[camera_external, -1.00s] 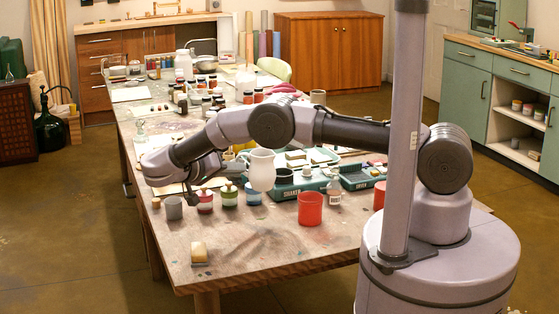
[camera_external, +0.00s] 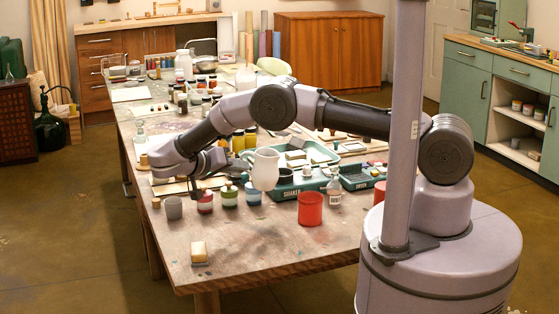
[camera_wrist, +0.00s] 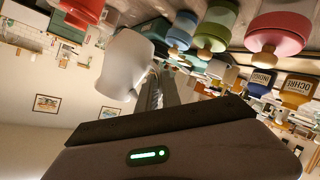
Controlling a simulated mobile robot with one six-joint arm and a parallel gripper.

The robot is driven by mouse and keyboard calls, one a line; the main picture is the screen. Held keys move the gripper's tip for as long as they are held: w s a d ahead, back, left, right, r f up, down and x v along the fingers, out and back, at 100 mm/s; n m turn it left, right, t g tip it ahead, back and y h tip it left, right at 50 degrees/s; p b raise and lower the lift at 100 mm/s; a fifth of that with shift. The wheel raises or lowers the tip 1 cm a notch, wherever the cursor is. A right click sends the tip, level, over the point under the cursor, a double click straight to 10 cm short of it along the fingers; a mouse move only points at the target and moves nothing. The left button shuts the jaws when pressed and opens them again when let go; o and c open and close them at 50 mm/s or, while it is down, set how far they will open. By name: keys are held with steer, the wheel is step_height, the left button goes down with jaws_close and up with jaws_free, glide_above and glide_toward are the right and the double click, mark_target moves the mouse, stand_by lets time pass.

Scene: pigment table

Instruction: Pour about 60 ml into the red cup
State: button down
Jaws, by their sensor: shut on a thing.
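A white jug (camera_external: 265,170) hangs above the table, about upright, and my gripper (camera_external: 238,162) is shut on it from the left. The jug also shows in the wrist view (camera_wrist: 125,65), at the ends of my fingers; its contents are hidden. The red cup (camera_external: 310,209) stands upright on the table, right of the jug and lower, apart from it. A second red cup (camera_external: 379,193) stands farther right, partly hidden by my column. Two red shapes show at the top left of the wrist view; I cannot tell which cup is which.
A grey cup (camera_external: 173,208) and several stoppered pigment jars (camera_external: 229,196) stand left of the jug. Green trays (camera_external: 290,191) and a clear bottle (camera_external: 334,192) are behind the red cup. The front of the table (camera_external: 260,250) is mostly clear.

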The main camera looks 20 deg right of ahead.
mark_target(264, 150)
steer(key=shift+s+d+r+m+t+y+b, duration=0.1)
steer(key=shift+s+d+r+m+t+y, duration=0.4)
steer(key=shift+r, duration=0.55)
steer(key=shift+s+d+r+m+t+y+b, duration=0.1)
steer(key=shift+s+d+r+m+t+y, duration=0.15)
steer(key=shift+s+d+r+m+y, duration=0.5)
steer(key=shift+s+d+r+m+t+y+b, duration=0.1)
steer(key=shift+s+d+r+m+t+y, duration=0.2)
steer(key=shift+s+d+r+m, duration=0.75)
steer(key=shift+m+t+y, duration=0.8)
steer(key=shift+t+y, duration=0.05)
steer(key=r+b, duration=0.1)
steer(key=b, duration=0.1)
steer(key=r+b, duration=0.1)
steer(key=b, duration=0.1)
steer(key=r+b, duration=0.2)
steer(key=b, duration=0.1)
steer(key=shift+s+d, duration=0.15)
steer(key=shift+d, duration=0.1)
steer(key=shift+s+r+b, duration=0.1)
steer(key=shift+r+b, duration=0.05)
steer(key=shift+b, duration=0.45)
steer(key=shift+s+d+r+m+t+y, duration=0.15)
steer(key=shift+d+r+m+t+y, duration=0.1)
steer(key=shift+r, duration=0.15)
steer(key=shift+s+d+r+m+t+y, duration=0.15)
steer(key=shift+r+m, duration=0.1)
steer(key=shift+r, duration=0.1)
